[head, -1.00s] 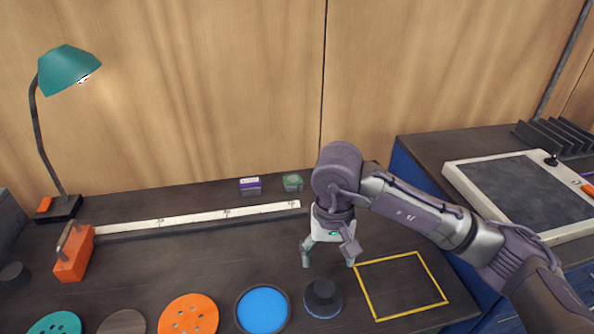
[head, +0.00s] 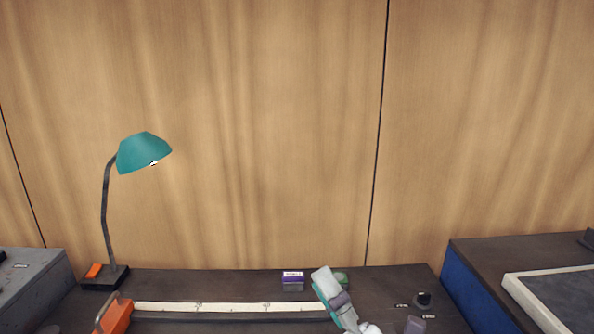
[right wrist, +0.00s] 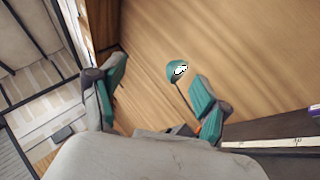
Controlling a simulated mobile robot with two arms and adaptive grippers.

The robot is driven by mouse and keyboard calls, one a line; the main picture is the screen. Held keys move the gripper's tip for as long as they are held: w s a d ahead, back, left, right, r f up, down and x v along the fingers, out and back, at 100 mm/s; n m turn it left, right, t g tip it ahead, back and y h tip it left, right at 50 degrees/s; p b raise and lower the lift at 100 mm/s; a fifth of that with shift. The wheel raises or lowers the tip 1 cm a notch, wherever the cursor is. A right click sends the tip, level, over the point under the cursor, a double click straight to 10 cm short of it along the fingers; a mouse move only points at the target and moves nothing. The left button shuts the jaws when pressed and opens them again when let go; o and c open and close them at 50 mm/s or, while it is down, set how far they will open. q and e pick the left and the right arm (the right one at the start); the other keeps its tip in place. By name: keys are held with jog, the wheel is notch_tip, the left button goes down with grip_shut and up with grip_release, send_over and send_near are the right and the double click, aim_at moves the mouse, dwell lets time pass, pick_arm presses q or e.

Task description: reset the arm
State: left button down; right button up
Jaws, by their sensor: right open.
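My right gripper (head: 333,293) shows at the bottom edge of the head view, over the back of the dark workbench (head: 385,282). One pale finger with a teal pad points upward there; most of the arm is below the frame. In the right wrist view the two teal-padded fingers of the right gripper (right wrist: 157,72) stand wide apart with nothing between them. Beyond them are the wooden wall and the lamp. My left gripper is in neither view.
A teal desk lamp (head: 143,153) stands at the left. An orange block (head: 116,316), a white strip (head: 230,307) and a small purple-and-grey box (head: 293,281) are on the bench. A green item (head: 342,277) is partly behind the gripper. A framed panel (head: 530,298) lies at right.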

jog(key=w+d+f+m+g+h, duration=0.1)
jog(key=d+f+m+g+h, duration=0.1)
jog(key=d+f+m+h, duration=1.4)
jog(key=s+f+m+g, duration=0.3)
jog(key=s+f, duration=0.1)
jog(key=f, duration=0.1)
jog(key=s+f+m+g, duration=0.3)
jog(key=s+f, duration=0.1)
jog(key=s+f+m+g, duration=0.3)
jog(key=f, duration=0.2)
jog(key=shift+s+d+f+m+y, duration=0.25)
jog(key=shift+s+f+m+y, duration=0.05)
jog(key=shift+s+y, duration=0.1)
jog(key=s+f+m+g, duration=0.3)
jog(key=s+f+g, duration=0.25)
jog(key=s, duration=0.45)
notch_tip(320, 180, down, 24)
jog(key=s+d+f+g, duration=0.2)
jog(key=s+d+f, duration=0.1)
jog(key=s+f, duration=1.4)
jog(key=shift+s+f+n+y, duration=0.15)
jog(key=shift+s+n+y, duration=0.15)
jog(key=shift+s, duration=0.2)
